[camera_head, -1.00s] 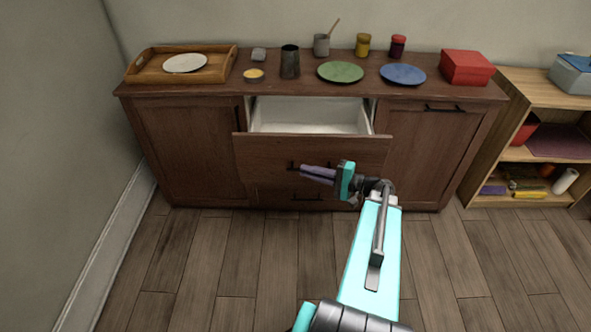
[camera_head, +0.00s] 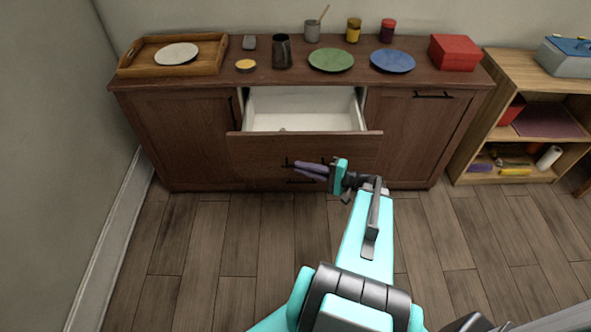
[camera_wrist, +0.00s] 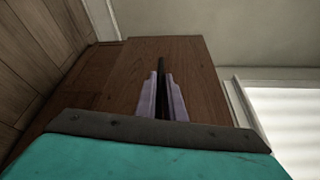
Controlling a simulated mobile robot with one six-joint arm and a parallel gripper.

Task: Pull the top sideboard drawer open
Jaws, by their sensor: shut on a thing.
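The top drawer (camera_head: 250,146) of the brown wooden sideboard (camera_head: 185,140) stands pulled out, with its pale inside (camera_head: 305,108) showing. Its dark bar handle (camera_wrist: 161,64) lies between the two fingers in the wrist view. My gripper (camera_head: 298,167) is shut on that handle, in front of the drawer face. The fingers hide part of the handle in the head view. A small grey thing, only partly visible, shows inside the drawer behind its front panel.
A wooden tray with a white plate (camera_head: 177,53), a dark mug (camera_head: 282,52), green (camera_head: 331,60) and blue plates (camera_head: 392,61) and a red box (camera_head: 454,52) stand on top. An open shelf (camera_head: 515,70) stands at the right. The floor in front is clear.

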